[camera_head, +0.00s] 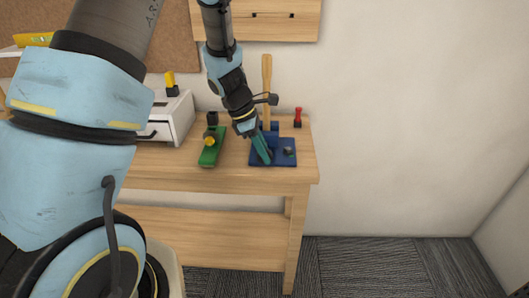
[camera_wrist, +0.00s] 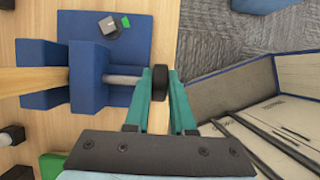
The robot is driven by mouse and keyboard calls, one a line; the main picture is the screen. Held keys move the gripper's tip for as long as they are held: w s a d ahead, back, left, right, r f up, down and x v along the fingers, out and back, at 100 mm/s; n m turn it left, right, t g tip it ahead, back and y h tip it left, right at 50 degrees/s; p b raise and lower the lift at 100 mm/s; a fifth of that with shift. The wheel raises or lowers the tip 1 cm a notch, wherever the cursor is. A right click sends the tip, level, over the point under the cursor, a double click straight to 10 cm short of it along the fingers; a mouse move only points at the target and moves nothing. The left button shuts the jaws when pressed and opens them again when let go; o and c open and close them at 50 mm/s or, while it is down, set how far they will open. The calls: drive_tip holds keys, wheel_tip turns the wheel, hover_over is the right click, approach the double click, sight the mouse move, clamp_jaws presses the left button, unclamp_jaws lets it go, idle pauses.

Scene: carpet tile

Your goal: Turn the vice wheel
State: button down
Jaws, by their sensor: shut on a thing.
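The blue vice (camera_head: 286,158) sits near the right end of the bench. In the wrist view its blue jaws (camera_wrist: 86,76) stand on both sides of a pale wooden piece (camera_wrist: 25,82), which rises upright in the head view (camera_head: 267,80). A grey screw (camera_wrist: 122,81) leads from the vice to the dark vice wheel (camera_wrist: 158,82). My gripper (camera_wrist: 160,78) has its teal fingers shut on the wheel, one on each side. In the head view my gripper (camera_head: 263,152) points down at the vice, and its fingers hide the wheel.
A green plane (camera_head: 212,149) lies left of the vice on the wooden bench (camera_head: 225,178). A red-handled tool (camera_head: 298,117) stands behind the vice. A white drawer box (camera_head: 175,115) is farther left. The carpet floor (camera_head: 390,265) right of the bench is clear.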

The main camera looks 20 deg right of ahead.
drive_tip(key=shift+f+b, duration=0.2)
drive_tip(key=shift+b, duration=0.15)
drive_tip(key=b, duration=0.1)
drive_tip(key=h+b, duration=0.1)
drive_tip(key=b, duration=0.1)
drive_tip(key=g+h+b, duration=0.1)
drive_tip(key=b, duration=0.1)
drive_tip(key=shift+w+a+f, duration=0.2)
drive_tip(key=shift+a+f, duration=0.05)
drive_tip(key=shift+f, duration=0.05)
drive_tip(key=g+h+b, duration=0.1)
drive_tip(key=h+b, duration=0.2)
drive_tip(key=b, duration=0.1)
drive_tip(key=shift+a+r, duration=0.1)
drive_tip(key=shift+a, duration=0.05)
drive_tip(key=shift+a+r+g+h+b, duration=0.15)
drive_tip(key=shift+g+h+b, duration=0.45)
drive_tip(key=shift+h+b, duration=0.4)
drive_tip(key=c, duration=0.8)
unclamp_jaws()
drive_tip(key=shift+o, duration=0.2)
drive_tip(key=b+v, duration=0.1)
drive_tip(key=v, duration=0.9)
drive_tip(key=shift+w+a+r, duration=0.2)
drive_tip(key=shift+a, duration=0.1)
